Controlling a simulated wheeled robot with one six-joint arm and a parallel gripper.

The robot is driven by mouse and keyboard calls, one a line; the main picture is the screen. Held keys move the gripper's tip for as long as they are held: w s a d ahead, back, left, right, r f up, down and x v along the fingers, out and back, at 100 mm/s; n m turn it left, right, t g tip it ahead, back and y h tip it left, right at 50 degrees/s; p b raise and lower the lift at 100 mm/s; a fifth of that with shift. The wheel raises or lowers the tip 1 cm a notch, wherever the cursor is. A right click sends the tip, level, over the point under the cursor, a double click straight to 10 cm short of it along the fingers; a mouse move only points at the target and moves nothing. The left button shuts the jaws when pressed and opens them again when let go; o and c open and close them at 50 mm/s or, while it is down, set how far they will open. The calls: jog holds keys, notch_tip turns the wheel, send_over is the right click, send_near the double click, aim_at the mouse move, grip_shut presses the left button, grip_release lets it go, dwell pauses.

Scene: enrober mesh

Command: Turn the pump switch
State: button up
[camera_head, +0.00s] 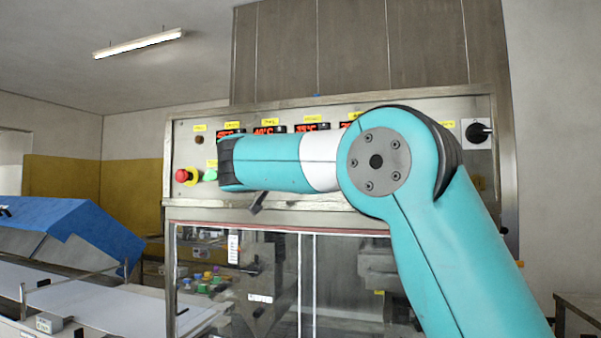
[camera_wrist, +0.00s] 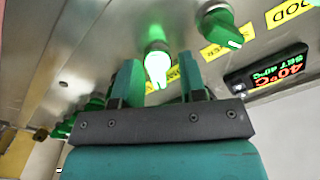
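In the wrist view my gripper (camera_wrist: 158,76) is open, its two teal fingers apart with nothing held between them. A brightly lit green button or lamp (camera_wrist: 157,66) shows in the gap between the fingers. A green rotary knob (camera_wrist: 221,30) with a pale pointer line sits on the panel beyond the right finger, apart from it. I cannot read which knob is labelled as the pump switch; the yellow labels nearby are partly hidden or unreadable. In the head view my arm covers the middle of the control panel (camera_head: 330,110), and my fingers cannot be made out.
A red emergency stop (camera_head: 182,175) and a green control (camera_head: 210,174) are at the panel's left. A large black rotary switch (camera_head: 479,131) is at its right. Red temperature displays (camera_head: 270,130) line the top. A glass-fronted cabinet (camera_head: 270,280) is below; a blue-covered conveyor (camera_head: 75,235) stands left.

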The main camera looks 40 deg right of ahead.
jog(key=shift+d, duration=0.2)
jog(key=shift+c, duration=0.2)
jog(key=c, duration=0.6)
jog(key=shift+c, duration=0.2)
jog(key=shift+n, duration=0.4)
jog(key=n+p, duration=0.3)
jog(key=n, duration=0.8)
jog(key=shift+s+f, duration=0.1)
jog(key=o, duration=0.7)
